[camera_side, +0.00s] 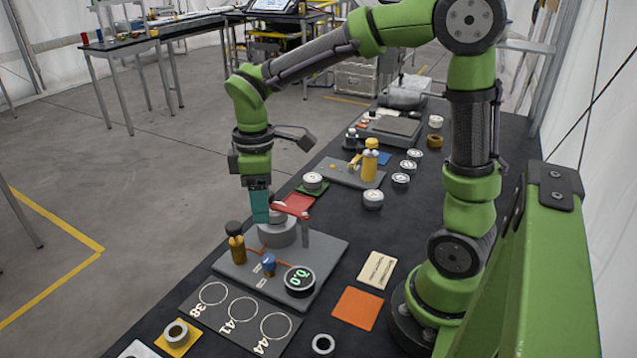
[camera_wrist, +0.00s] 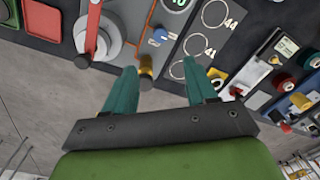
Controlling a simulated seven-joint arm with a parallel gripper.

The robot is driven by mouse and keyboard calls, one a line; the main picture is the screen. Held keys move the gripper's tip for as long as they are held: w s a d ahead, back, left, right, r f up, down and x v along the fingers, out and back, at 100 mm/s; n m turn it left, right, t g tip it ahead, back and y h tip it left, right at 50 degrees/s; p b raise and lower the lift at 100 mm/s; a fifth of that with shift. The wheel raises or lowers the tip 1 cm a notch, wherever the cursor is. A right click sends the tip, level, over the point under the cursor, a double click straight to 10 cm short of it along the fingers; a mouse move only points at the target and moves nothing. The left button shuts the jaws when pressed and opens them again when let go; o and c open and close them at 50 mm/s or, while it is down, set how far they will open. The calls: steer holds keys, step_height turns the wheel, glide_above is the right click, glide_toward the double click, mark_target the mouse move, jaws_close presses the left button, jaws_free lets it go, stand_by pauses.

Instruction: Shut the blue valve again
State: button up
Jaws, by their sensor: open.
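The small blue valve (camera_side: 268,263) stands on a grey plate (camera_side: 225,262), between an amber cylinder with a dark top (camera_side: 236,245) and a round gauge (camera_side: 299,281) with green digits that seem to read 0.0. In the wrist view the blue valve (camera_wrist: 160,36) lies beyond my fingertips. I cannot tell how its handle is turned. My gripper (camera_side: 260,218) points down, above the plate's back side by a grey drum (camera_side: 277,233) with a red lever (camera_side: 292,207). In the wrist view its teal fingers (camera_wrist: 160,70) are apart, with the amber cylinder (camera_wrist: 146,68) showing between them; nothing appears held.
A dark board with rings marked 38, 41 and 44 (camera_side: 228,333) lies in front of the plate. An orange square (camera_side: 358,308) and a cream card (camera_side: 377,270) lie to the right. Behind are a yellow bottle (camera_side: 370,165) and several round white-topped pieces (camera_side: 373,198).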

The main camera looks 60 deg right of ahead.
steer(key=shift+r, duration=1.7)
steer(key=s+r+m+t+y, duration=0.1)
steer(key=s+r+m+t, duration=0.2)
steer(key=s+m+t, duration=0.4)
steer(key=shift+s+d+r+m+y, duration=0.3)
steer(key=shift+s+d+m, duration=0.1)
steer(key=shift+s+m, duration=1.5)
steer(key=shift+w, duration=0.25)
